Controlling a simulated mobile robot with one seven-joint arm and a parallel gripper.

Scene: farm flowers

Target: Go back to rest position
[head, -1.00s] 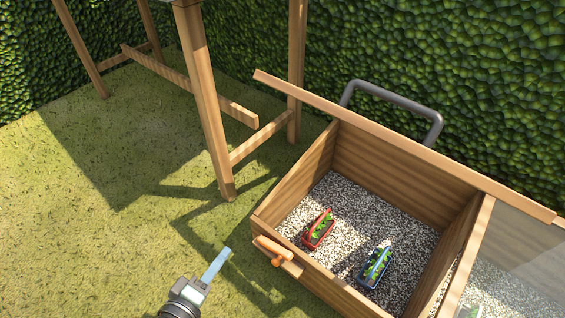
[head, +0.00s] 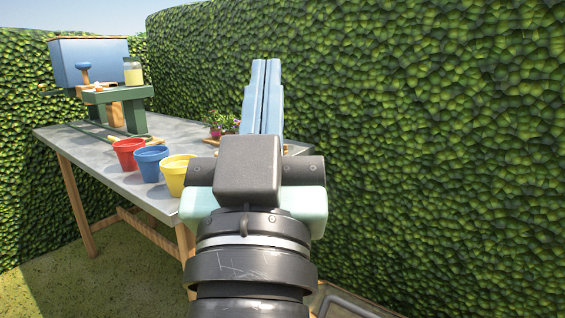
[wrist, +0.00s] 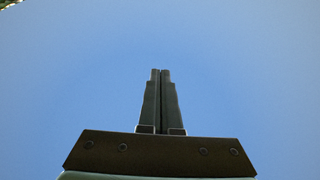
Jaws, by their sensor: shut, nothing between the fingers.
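My gripper (head: 264,65) is raised in the middle of the head view, with its two pale blue fingers pointing up and pressed together. It holds nothing. In the wrist view my gripper (wrist: 160,75) shows the fingers side by side against plain blue sky, with only a bit of hedge at the top left corner. The gripper is in front of the hedge (head: 430,130) and hides part of the table's right end.
A grey-topped wooden table (head: 85,150) stands at the left. It carries a red pot (head: 128,155), a blue pot (head: 151,164), a yellow pot (head: 174,175), flowers (head: 220,124) and a green stand (head: 120,95) with a jar (head: 133,71). A blue box (head: 88,60) is behind.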

